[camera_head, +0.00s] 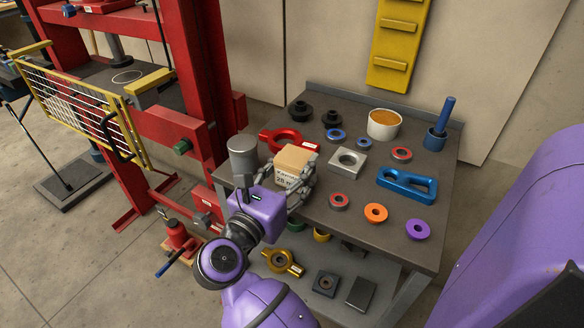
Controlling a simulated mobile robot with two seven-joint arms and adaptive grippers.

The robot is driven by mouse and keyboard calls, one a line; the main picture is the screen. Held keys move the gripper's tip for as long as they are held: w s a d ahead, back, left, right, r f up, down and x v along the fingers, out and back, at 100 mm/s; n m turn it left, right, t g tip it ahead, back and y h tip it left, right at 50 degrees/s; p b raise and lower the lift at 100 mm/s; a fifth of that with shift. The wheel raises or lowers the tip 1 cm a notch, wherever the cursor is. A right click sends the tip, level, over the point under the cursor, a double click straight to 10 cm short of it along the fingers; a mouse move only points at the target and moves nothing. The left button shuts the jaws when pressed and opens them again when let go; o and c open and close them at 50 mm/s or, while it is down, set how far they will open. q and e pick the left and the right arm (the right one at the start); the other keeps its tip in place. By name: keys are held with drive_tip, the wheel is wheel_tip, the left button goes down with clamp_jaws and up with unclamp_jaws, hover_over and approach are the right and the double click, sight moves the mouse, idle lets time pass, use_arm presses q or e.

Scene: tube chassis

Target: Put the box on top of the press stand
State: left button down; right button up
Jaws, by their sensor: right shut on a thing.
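A small cardboard-coloured box (292,161) with a white printed label is at the left part of the grey table, in the camera_head view. I cannot tell whether the box touches the tabletop. The red press stand (180,40) stands at the left, with a grey bed (112,82) between its uprights and a yellow mesh guard (85,115) in front.
The grey table (310,215) holds a white cup (383,124), a blue holder (435,138), a blue bracket (406,186), a red ring piece (288,139) and several coloured rings. More parts lie on its lower shelf. A red jack (177,235) stands on the floor below the press.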

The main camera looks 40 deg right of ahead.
drive_tip(key=shift+f, duration=0.15)
drive_tip(key=o, duration=1)
drive_tip(key=shift+f+b, duration=0.15)
drive_tip(key=shift+b, duration=0.15)
drive_tip(key=shift+c, duration=0.2)
drive_tip(key=o, duration=0.5)
drive_tip(key=shift+c, duration=0.2)
drive_tip(key=shift+a+r+p, duration=0.15)
drive_tip(key=shift+r+p, duration=0.2)
drive_tip(key=shift+r, duration=0.05)
drive_tip(key=b+v, duration=0.2)
drive_tip(key=v, duration=0.9)
drive_tip(key=shift+s+a, duration=0.15)
drive_tip(key=shift+a, duration=0.25)
